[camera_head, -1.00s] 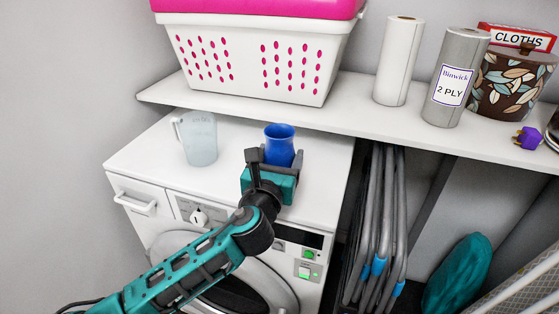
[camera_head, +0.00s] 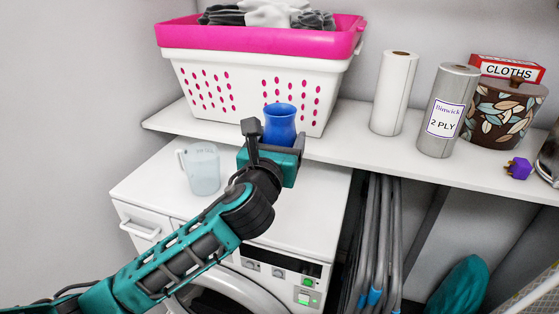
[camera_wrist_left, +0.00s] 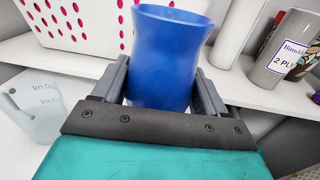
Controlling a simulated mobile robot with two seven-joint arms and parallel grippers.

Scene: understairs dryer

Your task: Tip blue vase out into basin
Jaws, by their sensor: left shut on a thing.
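The blue vase (camera_head: 280,123) is upright in my left gripper (camera_head: 276,140), whose two fingers are shut on its sides. In the head view it appears above the white dryer top (camera_head: 305,215), in front of the shelf edge. In the left wrist view the blue vase (camera_wrist_left: 168,55) stands between the fingers, its mouth upward; its lower part is hidden by the gripper body. What is inside the vase cannot be seen. I cannot make out a basin for certain. My right gripper is not in view.
A clear jug (camera_head: 203,170) stands on the dryer top, left of my gripper. The shelf (camera_head: 350,150) holds a white basket with a pink rim (camera_head: 255,38) and clothes, paper rolls (camera_head: 393,95), a leaf-patterned pot (camera_head: 505,113) and a purple plug (camera_head: 517,168). Folded grey poles (camera_head: 375,245) stand below.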

